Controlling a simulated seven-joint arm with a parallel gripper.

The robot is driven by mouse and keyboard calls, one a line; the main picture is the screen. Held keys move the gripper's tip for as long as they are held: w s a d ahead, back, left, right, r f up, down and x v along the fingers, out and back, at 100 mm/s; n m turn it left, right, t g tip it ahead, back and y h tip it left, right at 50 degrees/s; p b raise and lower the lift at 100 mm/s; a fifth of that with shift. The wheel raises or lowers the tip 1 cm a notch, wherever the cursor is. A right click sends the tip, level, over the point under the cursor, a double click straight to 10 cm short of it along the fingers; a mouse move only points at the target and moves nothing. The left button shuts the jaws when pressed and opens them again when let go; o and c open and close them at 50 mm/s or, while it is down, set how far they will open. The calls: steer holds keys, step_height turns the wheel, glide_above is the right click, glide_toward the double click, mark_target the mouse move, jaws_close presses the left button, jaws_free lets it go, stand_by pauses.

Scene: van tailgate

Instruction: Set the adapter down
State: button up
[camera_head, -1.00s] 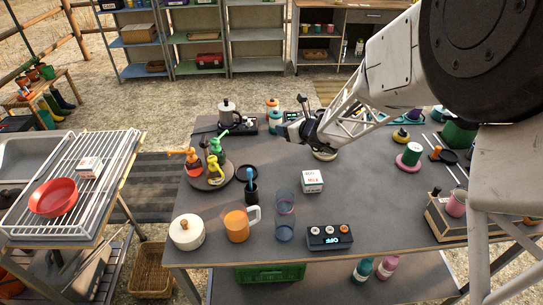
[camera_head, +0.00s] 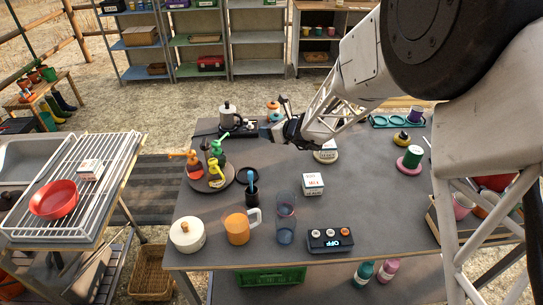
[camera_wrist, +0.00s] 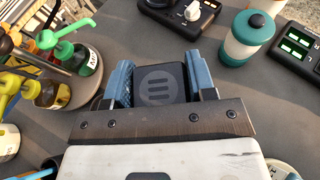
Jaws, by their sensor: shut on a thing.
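The adapter looks to be the black block (camera_wrist: 160,84) with a round striped mark, held between the two blue fingers of my gripper (camera_wrist: 162,82) in the wrist view. My gripper is shut on it. In the head view my gripper (camera_head: 272,131) is over the far part of the grey table (camera_head: 300,215), near the black stove-like unit. The adapter is hard to make out there. In the wrist view the bare table lies around the held block; I cannot tell whether the block touches it.
A turntable of pump bottles (camera_head: 212,180) stands left of my gripper. A moka pot (camera_head: 230,117) and a lidded jar (camera_wrist: 246,40) stand beyond it. A black unit with green lit cells (camera_wrist: 298,48) is at right. A white carton (camera_head: 313,184) stands on the nearer table.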

glide_above(271, 157)
steer(key=shift+a+f, duration=0.15)
steer(key=shift+f, duration=2.8)
steer(key=shift+f, duration=0.1)
steer(key=shift+f, duration=1.75)
steer(key=shift+f, duration=0.15)
steer(key=o, duration=0.9)
steer(key=shift+o, duration=0.2)
steer(key=shift+s+r, duration=0.1)
steer(key=shift+r, duration=0.1)
steer(key=shift+s+d+r, duration=0.25)
steer(key=shift+s+d, duration=0.15)
steer(key=shift+d, duration=0.15)
steer(key=v, duration=1)
steer(key=shift+s+d+r, duration=0.1)
steer(key=shift+s, duration=0.05)
